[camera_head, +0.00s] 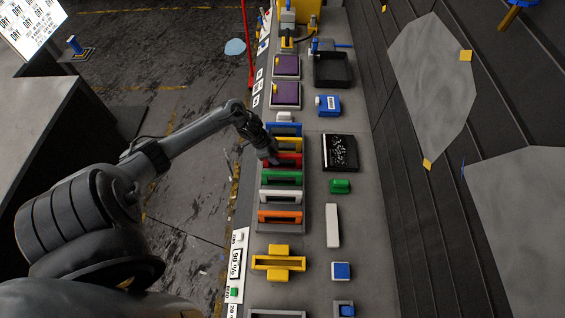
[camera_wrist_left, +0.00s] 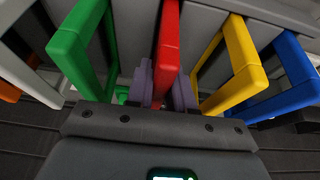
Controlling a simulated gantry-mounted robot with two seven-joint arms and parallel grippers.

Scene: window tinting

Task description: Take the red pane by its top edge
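The red pane (camera_head: 290,160) is a red frame standing upright in the rack (camera_head: 306,205), between the yellow pane (camera_head: 290,144) and the green pane (camera_head: 283,178). My left gripper (camera_head: 273,158) is at the left part of its top edge. In the left wrist view, the red pane (camera_wrist_left: 169,38) runs between the two purple-grey fingers of my left gripper (camera_wrist_left: 164,92). The fingers are close together, one on each side of the red bar, and look shut on it. The contact itself is partly hidden. My right gripper is not in view.
The blue pane (camera_head: 284,129), white pane (camera_head: 281,197) and orange pane (camera_head: 281,216) stand in the same rack. In the left wrist view, the green pane (camera_wrist_left: 78,45) and yellow pane (camera_wrist_left: 240,65) flank my gripper closely.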

